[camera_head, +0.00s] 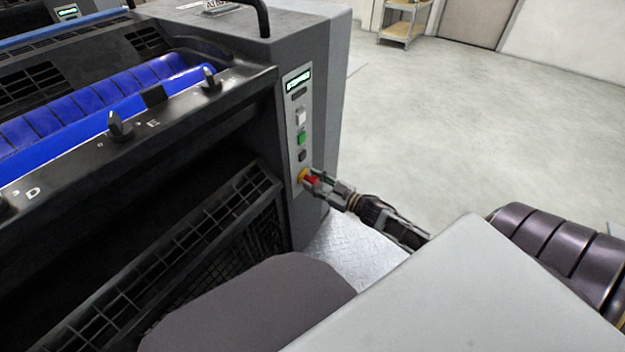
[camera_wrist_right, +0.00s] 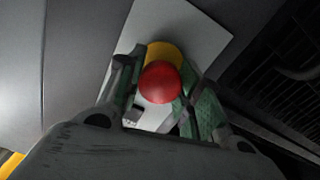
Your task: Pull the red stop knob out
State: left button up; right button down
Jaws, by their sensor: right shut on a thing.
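The red stop knob (camera_head: 312,181) sits on a yellow collar (camera_head: 303,174) at the bottom of the pale control panel (camera_head: 298,120) on the press's side. My right gripper (camera_head: 314,180) is at the knob, with its fingers on either side of it. In the right wrist view the round red knob (camera_wrist_right: 160,82) lies between the two fingers (camera_wrist_right: 158,95), with the yellow collar (camera_wrist_right: 164,54) behind it. The fingers are shut on the knob. How far the knob stands out from the collar is hard to tell. My left gripper is not in view.
Above the knob the panel carries a green button (camera_head: 301,138), a white button (camera_head: 300,117) and a small lit display (camera_head: 298,83). The dark press with blue rollers (camera_head: 90,110) fills the left. Open floor (camera_head: 450,110) lies to the right, with a shelf (camera_head: 403,22) far back.

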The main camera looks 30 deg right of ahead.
jog(key=shift+s+f, duration=0.1)
jog(key=shift+f, duration=0.05)
jog(key=c, duration=1.3)
grip_release()
jog(key=o, duration=0.4)
jog(key=shift+s+d, duration=0.1)
jog(key=shift+c, duration=0.2)
jog(key=v, duration=1.2)
